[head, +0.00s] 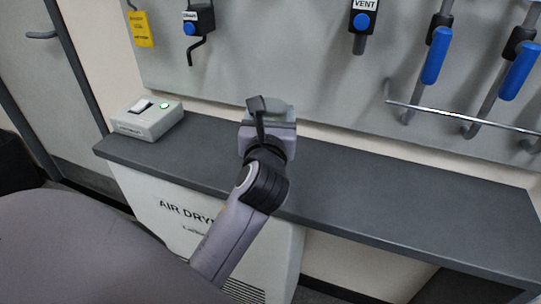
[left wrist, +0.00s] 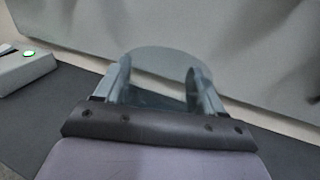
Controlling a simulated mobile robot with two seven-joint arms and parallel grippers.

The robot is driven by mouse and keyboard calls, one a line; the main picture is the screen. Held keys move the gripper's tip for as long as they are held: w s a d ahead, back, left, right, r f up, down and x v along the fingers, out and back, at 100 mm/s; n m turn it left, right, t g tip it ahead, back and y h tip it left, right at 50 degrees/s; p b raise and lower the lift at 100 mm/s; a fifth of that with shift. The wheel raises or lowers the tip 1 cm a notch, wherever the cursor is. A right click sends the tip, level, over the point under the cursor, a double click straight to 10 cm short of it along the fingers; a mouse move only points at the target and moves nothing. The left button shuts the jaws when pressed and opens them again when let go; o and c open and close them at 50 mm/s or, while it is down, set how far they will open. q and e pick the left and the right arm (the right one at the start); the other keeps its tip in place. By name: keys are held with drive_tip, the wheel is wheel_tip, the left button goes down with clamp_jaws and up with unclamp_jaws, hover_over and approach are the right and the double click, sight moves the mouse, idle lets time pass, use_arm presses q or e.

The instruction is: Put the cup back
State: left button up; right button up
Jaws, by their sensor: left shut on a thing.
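The cup (left wrist: 165,62) is a pale grey-green, see-through piece between the two fingers of my left gripper (left wrist: 158,86) in the left wrist view. The gripper is shut on it. In the head view my left gripper (head: 268,128) is over the dark shelf, close to the grey panel, and mostly hides the cup (head: 284,109); only a pale edge shows behind it. I cannot tell whether the cup touches the shelf. My right gripper is not in view.
The dark shelf (head: 400,205) is clear to the right of my gripper. A small printer-like box (head: 147,120) with a green light stands at its left end. Blue-handled valves (head: 436,55), a rail (head: 460,118) and a drain valve (head: 197,20) are on the panel. An air dryer (head: 160,200) stands below.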

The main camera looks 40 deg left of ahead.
use_arm(q)
wheel_tip(320, 180, down, 4)
drive_tip(key=shift+r+b, duration=0.15)
drive_tip(key=shift+b, duration=0.25)
wheel_tip(320, 180, down, 4)
drive_tip(key=shift+f+b, duration=0.1)
drive_tip(key=shift+b, duration=0.8)
drive_tip(key=shift+f, duration=0.2)
drive_tip(key=o, duration=1.1)
drive_tip(key=shift+r, duration=0.25)
